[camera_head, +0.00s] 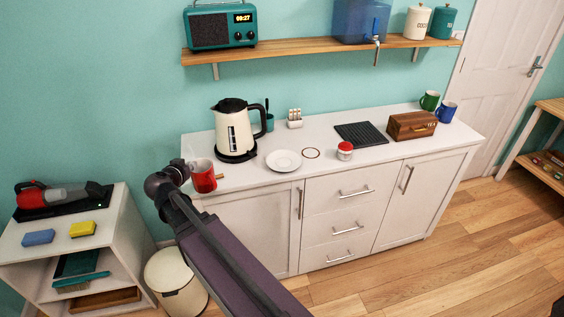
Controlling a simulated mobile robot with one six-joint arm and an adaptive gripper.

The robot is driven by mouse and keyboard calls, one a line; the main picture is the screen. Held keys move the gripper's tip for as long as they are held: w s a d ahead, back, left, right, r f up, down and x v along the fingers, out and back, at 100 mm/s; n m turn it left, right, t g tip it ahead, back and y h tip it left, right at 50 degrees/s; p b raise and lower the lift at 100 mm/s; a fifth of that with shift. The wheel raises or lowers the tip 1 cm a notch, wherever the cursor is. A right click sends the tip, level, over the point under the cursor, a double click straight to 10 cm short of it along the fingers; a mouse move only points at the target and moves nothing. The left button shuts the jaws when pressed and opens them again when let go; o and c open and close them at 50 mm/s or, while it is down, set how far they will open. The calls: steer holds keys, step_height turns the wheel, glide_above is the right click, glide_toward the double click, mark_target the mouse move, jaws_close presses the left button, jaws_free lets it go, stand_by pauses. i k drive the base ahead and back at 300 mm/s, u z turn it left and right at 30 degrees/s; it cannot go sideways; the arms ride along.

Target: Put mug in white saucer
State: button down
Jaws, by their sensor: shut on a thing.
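A red mug (204,178) is upright at the left front end of the white counter. My gripper (189,167) is at the mug's left side, shut on it. The fingertips are small and partly hidden, and I cannot tell whether the mug touches the counter. The white saucer (284,166) lies flat and empty on the counter, to the right of the mug.
A cream kettle (233,133) stands behind, between mug and saucer. Further right are a black rack (361,134), wooden box (412,125), green mug (429,101) and blue mug (447,112).

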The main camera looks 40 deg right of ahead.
mark_target(284, 164)
steer(key=u, duration=0.1)
steer(key=k, duration=1.3)
steer(key=z, duration=0.45)
steer(key=i, duration=1)
steer(key=z, duration=0.05)
